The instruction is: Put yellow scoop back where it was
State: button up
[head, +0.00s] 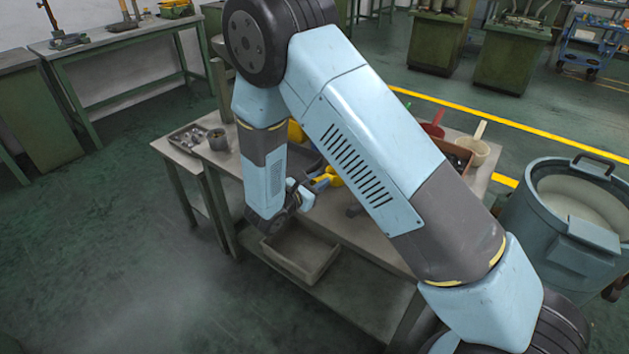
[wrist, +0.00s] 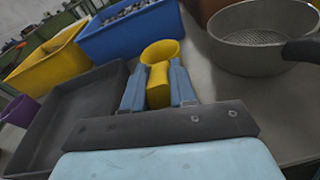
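The yellow scoop (wrist: 160,52) is at the centre of the wrist view, its round cup pointing away from me. Its thick yellow handle lies between the two blue fingers of my gripper (wrist: 158,86), which look closed against both sides of it. In the head view the scoop (head: 327,179) shows as a small yellow piece at my gripper (head: 303,194), above the workbench (head: 352,232). My arm hides part of the bench there. I cannot tell whether the scoop touches anything below it.
In the wrist view a blue bin (wrist: 128,32) of dark small parts and a yellow bin (wrist: 48,64) stand beyond the scoop. A dark tray (wrist: 62,118) is left, a metal pan (wrist: 262,36) right. A large blue drum (head: 560,235) stands right of the bench.

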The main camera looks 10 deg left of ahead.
jog(key=o, duration=0.4)
jog(key=shift+o, duration=0.2)
jog(key=v, duration=1.2)
jog(key=shift+r, duration=0.2)
jog(key=d+r+m+g, duration=0.5)
jog(key=d+r+m, duration=0.3)
jog(key=d, duration=0.4)
jog(key=d+r+m+g, duration=0.55)
jog(key=d+r, duration=0.45)
jog(key=d, duration=0.2)
jog(key=s+d+r+m+t+y, duration=0.2)
jog(key=s+d+r+m+y, duration=0.7)
jog(key=s+d+r+m, duration=0.3)
jog(key=s+r+m, duration=0.2)
jog(key=s, duration=0.1)
jog(key=shift+s+d+r, duration=0.25)
jog(key=shift+s+d, duration=0.1)
jog(key=shift+s, duration=0.05)
